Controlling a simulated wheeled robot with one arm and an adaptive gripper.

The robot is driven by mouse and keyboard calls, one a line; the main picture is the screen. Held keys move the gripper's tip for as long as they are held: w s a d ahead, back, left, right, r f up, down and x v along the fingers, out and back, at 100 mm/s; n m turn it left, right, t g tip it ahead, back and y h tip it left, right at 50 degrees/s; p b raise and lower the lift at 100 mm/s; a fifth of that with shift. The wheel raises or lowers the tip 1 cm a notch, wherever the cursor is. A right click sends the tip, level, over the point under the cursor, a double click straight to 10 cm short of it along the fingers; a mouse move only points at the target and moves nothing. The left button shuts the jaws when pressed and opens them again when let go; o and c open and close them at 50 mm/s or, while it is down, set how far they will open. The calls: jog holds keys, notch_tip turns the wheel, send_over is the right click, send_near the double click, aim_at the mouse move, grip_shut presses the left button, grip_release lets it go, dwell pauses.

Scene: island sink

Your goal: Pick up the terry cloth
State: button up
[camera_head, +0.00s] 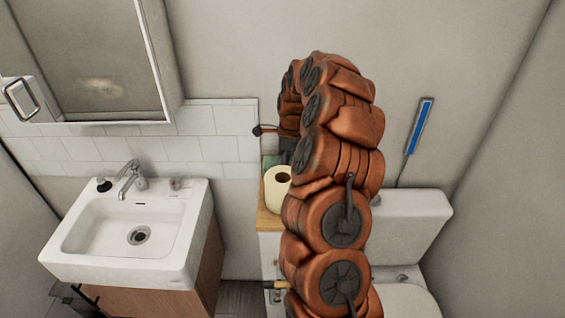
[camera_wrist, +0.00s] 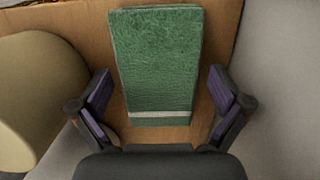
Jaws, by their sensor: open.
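The green terry cloth (camera_wrist: 155,62) lies folded on a wooden top (camera_wrist: 85,32) in the wrist view. It has a pale stripe near its lower end. In the head view a small part of the cloth (camera_head: 271,161) shows behind the paper roll, with the rest hidden by my arm. My gripper (camera_wrist: 162,92) is open, with one finger on each side of the cloth. I see no finger closed on it. In the head view the gripper is mostly hidden behind my arm.
A toilet paper roll (camera_head: 277,189) stands close by on the wooden top and shows at the left of the wrist view (camera_wrist: 35,95). A toilet (camera_head: 410,225) is to the right, a sink (camera_head: 130,235) to the left. A blue-handled brush (camera_head: 420,125) is at the wall.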

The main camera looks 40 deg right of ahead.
jog(key=shift+c, duration=0.4)
jog(key=c, duration=1)
jog(key=shift+w+r+b, duration=0.1)
jog(key=shift+r+b, duration=0.4)
jog(key=shift+r, duration=0.05)
notch_tip(320, 180, up, 9)
jog(key=b, duration=0.3)
jog(key=o, duration=0.6)
jog(key=c, duration=0.5)
